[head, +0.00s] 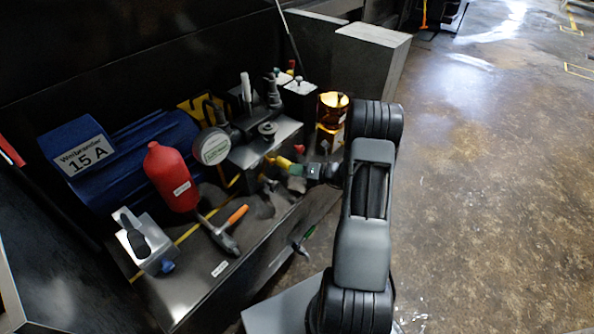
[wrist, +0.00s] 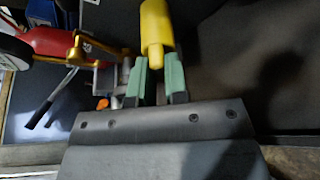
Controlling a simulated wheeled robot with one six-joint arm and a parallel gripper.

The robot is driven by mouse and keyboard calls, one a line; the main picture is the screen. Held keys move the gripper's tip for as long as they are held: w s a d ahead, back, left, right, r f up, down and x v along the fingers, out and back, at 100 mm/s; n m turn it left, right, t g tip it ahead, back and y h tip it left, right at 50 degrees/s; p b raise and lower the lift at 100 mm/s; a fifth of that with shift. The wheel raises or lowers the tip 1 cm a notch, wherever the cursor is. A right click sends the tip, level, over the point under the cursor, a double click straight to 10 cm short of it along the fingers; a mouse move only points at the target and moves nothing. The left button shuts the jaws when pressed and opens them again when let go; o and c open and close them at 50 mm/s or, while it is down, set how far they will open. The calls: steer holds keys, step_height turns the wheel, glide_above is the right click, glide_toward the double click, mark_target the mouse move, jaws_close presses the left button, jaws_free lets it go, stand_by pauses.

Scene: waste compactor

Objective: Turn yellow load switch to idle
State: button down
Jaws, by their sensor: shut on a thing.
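The yellow load switch (wrist: 157,30) shows in the wrist view as a thick yellow handle at the top middle. Its narrower lower end sits between the green fingertips of my gripper (wrist: 159,75), which is shut on it. In the head view the yellow switch (head: 281,162) is a small yellow piece at the right side of the machine, just left of my gripper (head: 297,170). My arm comes in from the right. The switch's base and any position markings cannot be made out.
Open floor (head: 490,200) lies to the right.

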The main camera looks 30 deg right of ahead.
steer(key=n+h+b, duration=0.1)
steer(key=n+h, duration=0.1)
steer(key=n, duration=0.1)
steer(key=shift+a, duration=0.15)
steer(key=shift+n+t+h+b, duration=0.3)
steer(key=shift+n+h+b, duration=0.4)
steer(key=shift+n+b, duration=0.5)
steer(key=shift+s+n+t+h+b, duration=0.1)
steer(key=shift+n+t+h+b, duration=0.25)
steer(key=shift+n+b, duration=0.35)
steer(key=shift+r+h, duration=0.1)
steer(key=shift+h, duration=0.15)
steer(key=c, duration=1.1)
jaws_free()
steer(key=shift+c, duration=0.2)
steer(key=p+v, duration=0.4)
steer(key=v, duration=0.9)
steer(key=shift+s+r, duration=0.2)
steer(key=shift+s, duration=0.05)
